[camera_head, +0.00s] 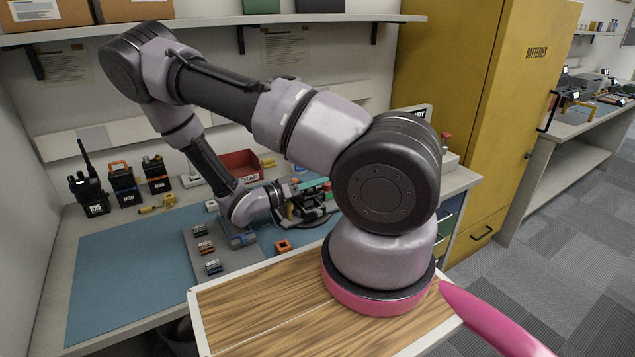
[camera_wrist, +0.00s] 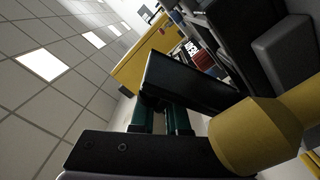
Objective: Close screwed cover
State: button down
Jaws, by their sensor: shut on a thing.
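My gripper (camera_head: 290,200) is low over the back of the bench, beside a dark fixture (camera_head: 318,208) with green parts. In the wrist view my gripper is shut on a yellow rounded piece (camera_wrist: 250,135), which looks like a tool handle. The far end of this piece is hidden, and I cannot tell whether it touches anything. I cannot make out a cover or its screws; the fixture is small and partly behind my arm.
Several radios (camera_head: 92,192) stand at the back left, by a yellow tool (camera_head: 157,205). A red bin (camera_head: 240,165) is behind my gripper. A grey tray (camera_head: 228,259) holds small labelled blocks, and a small orange piece (camera_head: 283,246) lies nearby. The blue mat (camera_head: 125,270) is clear at left.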

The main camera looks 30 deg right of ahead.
jog(key=c, duration=1)
grip_release()
jog(key=shift+s, duration=0.1)
jog(key=shift+o, duration=0.2)
jog(key=shift+a, duration=0.1)
jog(key=a, duration=1)
jog(key=shift+s+a, duration=0.1)
jog(key=shift+a, duration=0.2)
